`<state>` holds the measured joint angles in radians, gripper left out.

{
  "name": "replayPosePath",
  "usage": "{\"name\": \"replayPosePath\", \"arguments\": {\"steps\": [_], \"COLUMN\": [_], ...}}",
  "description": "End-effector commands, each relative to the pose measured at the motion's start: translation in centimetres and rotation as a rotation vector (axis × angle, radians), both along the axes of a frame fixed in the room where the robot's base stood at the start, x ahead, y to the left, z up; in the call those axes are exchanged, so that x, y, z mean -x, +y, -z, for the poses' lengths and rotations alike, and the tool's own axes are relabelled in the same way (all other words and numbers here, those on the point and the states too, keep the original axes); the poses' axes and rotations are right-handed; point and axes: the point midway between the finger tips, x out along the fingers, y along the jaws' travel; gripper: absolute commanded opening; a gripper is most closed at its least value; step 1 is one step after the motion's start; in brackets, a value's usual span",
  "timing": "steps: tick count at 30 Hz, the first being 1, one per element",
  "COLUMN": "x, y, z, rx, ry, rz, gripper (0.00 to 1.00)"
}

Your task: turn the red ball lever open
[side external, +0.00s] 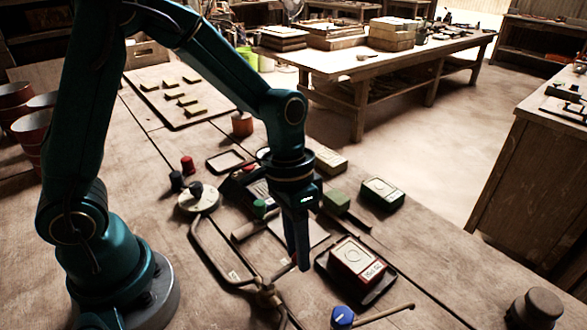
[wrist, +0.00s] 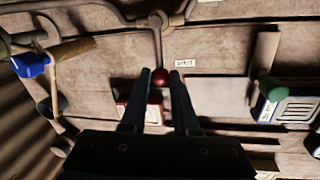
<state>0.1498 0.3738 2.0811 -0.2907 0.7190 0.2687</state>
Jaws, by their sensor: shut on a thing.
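The red ball (wrist: 158,78) sits at the end of a thin lever arm (wrist: 157,48) that runs from a brass valve (wrist: 158,20) on a pipe. In the wrist view my gripper (wrist: 160,73) has one finger on each side of the ball, and it is shut on it. In the side view my gripper (side external: 303,267) points down just right of the valve (side external: 266,293), and its fingers hide the ball. A small label (wrist: 185,63) lies on the table beside the lever; I cannot read it for sure.
A red-and-cream box (side external: 356,262) in a dark tray stands close right of my gripper. Bent pipes (side external: 212,262) run left of my gripper.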

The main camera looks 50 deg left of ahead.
Motion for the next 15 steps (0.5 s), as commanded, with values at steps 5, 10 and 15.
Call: {"name": "replayPosePath", "arguments": {"steps": [5,10,15], "x": [0.0,0.1,0.3], "y": [0.1,0.4,1.1], "z": [-0.1,-0.1,-0.1], "rx": [0.002,0.003,0.005], "ry": [0.001,-0.001,0.0], "rz": [-0.013,-0.068,-0.179], "gripper": [0.0,0.0,0.0]}}
